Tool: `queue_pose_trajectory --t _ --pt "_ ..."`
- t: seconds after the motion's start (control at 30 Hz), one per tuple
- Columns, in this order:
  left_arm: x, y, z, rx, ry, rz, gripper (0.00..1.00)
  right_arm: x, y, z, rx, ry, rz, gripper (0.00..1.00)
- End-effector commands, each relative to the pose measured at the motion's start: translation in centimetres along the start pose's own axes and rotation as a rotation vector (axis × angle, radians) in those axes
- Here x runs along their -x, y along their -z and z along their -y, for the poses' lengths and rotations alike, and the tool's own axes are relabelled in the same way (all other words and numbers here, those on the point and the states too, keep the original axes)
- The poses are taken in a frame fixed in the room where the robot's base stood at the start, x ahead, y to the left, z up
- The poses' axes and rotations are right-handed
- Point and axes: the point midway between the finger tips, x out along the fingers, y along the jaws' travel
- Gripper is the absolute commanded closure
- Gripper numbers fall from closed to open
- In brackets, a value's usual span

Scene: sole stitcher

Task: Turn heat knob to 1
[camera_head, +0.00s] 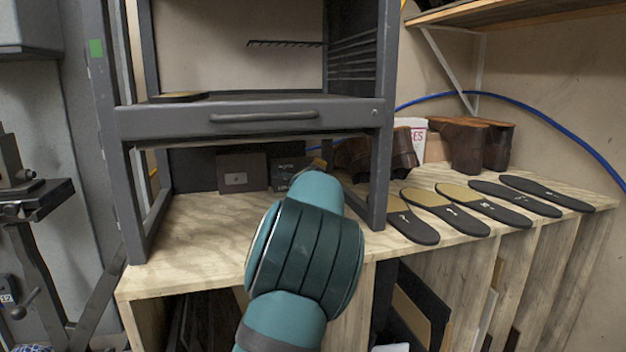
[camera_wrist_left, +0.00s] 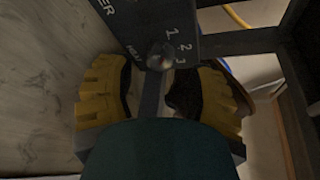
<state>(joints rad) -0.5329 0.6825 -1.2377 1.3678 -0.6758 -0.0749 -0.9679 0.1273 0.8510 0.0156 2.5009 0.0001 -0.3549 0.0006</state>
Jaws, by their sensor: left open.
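In the left wrist view, the heat knob (camera_wrist_left: 160,57) is a small rounded grey knob on a dark panel (camera_wrist_left: 150,22). The panel has white markings 1, 2, 3 and partly readable words. The knob's exact pointing direction is too dim to tell. My left gripper (camera_wrist_left: 160,92) is open, with one yellow-padded finger on each side below the knob. I cannot tell whether either finger touches it. In the head view, my teal arm (camera_head: 305,245) reaches under the grey rack and hides most of its gripper; the knob cannot be made out there. My right gripper is not in view.
The grey metal rack (camera_head: 165,123) stands on a wooden bench (camera_head: 205,235), its legs flanking my arm. Several insoles (camera_head: 490,207) and brown boots (camera_head: 465,148) are on the right. Dark boxes (camera_head: 242,172) sit behind the arm. Bare bench lies left of the arm.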

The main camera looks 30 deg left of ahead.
Motion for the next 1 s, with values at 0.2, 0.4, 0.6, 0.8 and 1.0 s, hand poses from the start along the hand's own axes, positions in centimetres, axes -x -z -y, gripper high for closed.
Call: queue_pose_trajectory --t 0.2,0.4,0.6,0.8,1.0 --pt "2.5 0.2 0.2 -0.001 0.003 -0.003 0.4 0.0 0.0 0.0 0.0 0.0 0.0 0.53" --pt "4.4 0.1 0.3 0.0 0.006 -0.003 0.4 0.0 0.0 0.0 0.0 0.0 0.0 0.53" --pt "5.4 0.0 0.2 0.0 0.006 -0.001 0.4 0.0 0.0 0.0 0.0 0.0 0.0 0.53" --pt "5.7 0.0 0.3 0.001 0.007 -0.001 0.4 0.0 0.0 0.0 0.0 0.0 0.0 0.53" --pt "5.7 -0.1 0.3 0.001 0.007 -0.001 0.4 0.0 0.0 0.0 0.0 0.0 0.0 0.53"
